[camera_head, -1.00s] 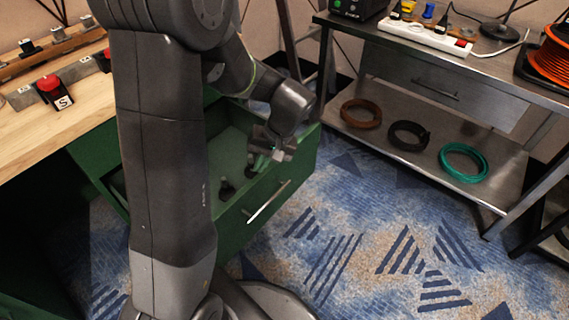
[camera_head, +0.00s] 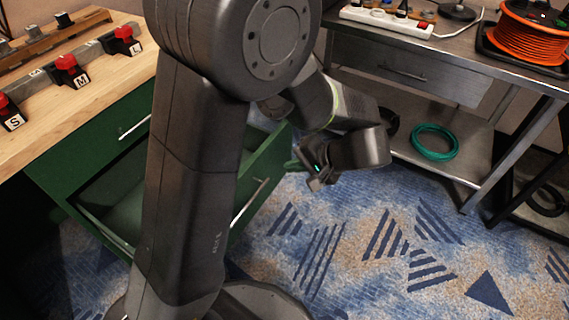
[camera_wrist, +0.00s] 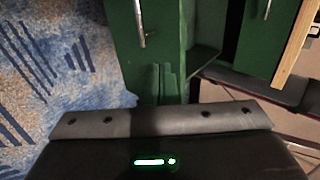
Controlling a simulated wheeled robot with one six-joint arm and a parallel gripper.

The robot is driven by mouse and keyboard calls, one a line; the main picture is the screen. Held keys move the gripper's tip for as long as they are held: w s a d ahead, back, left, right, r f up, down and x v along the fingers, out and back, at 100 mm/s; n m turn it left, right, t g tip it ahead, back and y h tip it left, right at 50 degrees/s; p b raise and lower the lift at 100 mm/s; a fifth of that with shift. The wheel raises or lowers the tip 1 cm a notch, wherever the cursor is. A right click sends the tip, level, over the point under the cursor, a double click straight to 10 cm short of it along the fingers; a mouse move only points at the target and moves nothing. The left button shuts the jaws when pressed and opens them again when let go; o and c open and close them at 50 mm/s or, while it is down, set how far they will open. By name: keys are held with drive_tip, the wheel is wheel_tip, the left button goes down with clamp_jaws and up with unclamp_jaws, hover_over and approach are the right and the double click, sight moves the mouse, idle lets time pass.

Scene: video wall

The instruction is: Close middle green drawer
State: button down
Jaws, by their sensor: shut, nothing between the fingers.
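The open green drawer (camera_head: 270,165) sticks out from the desk, below a shut green drawer (camera_head: 95,143). Its interior is partly hidden behind my arm. Its front has a metal handle (camera_head: 250,203), which also shows in the wrist view (camera_wrist: 141,24). My gripper (camera_head: 294,165) is beside the upper far end of the drawer front, on the outer side.
The wooden desk top (camera_head: 60,110) carries red buttons marked S, M and L (camera_head: 72,70). A metal workbench (camera_head: 480,75) stands at right, with an orange cable reel (camera_head: 535,35) on it and a teal cable coil (camera_head: 435,142) on its shelf. The carpet in front is clear.

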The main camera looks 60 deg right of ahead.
sight(253, 167)
drive_tip(key=x, duration=0.3)
drive_tip(key=w+r+b+x, duration=0.1)
drive_tip(key=x, duration=0.3)
drive_tip(key=b+x, duration=0.1)
drive_tip(key=x, duration=0.2)
drive_tip(key=shift+w+a+r, duration=0.15)
drive_tip(key=shift+w, duration=0.65)
drive_tip(key=w+a+b, duration=0.2)
drive_tip(key=w, duration=2.9)
drive_tip(key=shift+a, duration=0.2)
drive_tip(key=shift+w, duration=0.1)
